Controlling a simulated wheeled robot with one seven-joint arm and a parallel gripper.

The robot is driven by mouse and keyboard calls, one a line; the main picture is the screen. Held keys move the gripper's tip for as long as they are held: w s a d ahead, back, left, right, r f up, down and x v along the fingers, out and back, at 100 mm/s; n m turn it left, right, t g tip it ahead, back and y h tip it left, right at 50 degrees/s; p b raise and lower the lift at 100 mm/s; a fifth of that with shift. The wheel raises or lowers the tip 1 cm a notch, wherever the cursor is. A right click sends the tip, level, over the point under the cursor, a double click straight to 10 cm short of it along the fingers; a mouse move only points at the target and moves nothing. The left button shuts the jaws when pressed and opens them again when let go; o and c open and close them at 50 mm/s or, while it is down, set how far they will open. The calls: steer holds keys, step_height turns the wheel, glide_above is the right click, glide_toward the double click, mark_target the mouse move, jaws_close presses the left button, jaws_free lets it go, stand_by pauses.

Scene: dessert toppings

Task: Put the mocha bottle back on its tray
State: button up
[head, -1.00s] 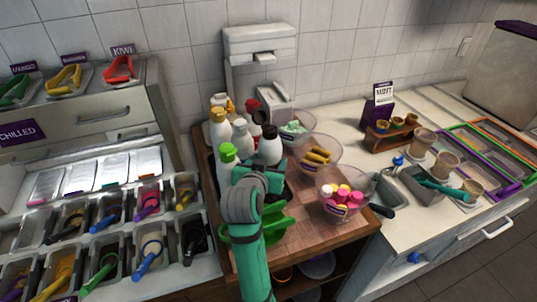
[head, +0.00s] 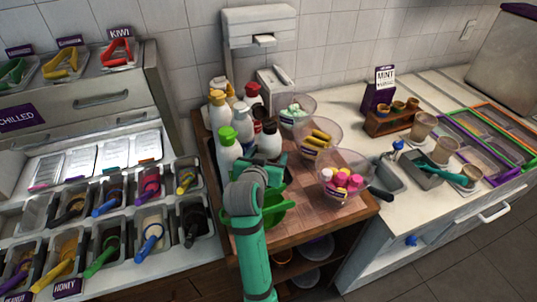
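Several white bottles with coloured caps stand close together on the wooden counter. One has a green cap (head: 227,134), one a yellow cap (head: 217,97), one a red cap (head: 252,90). No label is readable, so I cannot tell for certain which is the mocha bottle. My gripper (head: 277,172) is just in front of the black-capped bottle, with my arm covering much of it. Its fingers, and whether they hold anything, are hidden. The bottles' tray is largely hidden too.
Glass bowls with mint-coloured (head: 296,110), yellow (head: 318,138) and pink (head: 342,182) contents stand right of my arm. Topping bins (head: 151,238) are at the left.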

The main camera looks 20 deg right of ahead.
steer(key=v, duration=1.2)
steer(key=shift+r, duration=0.15)
step_height(320, 180, up, 9)
stand_by(0.7)
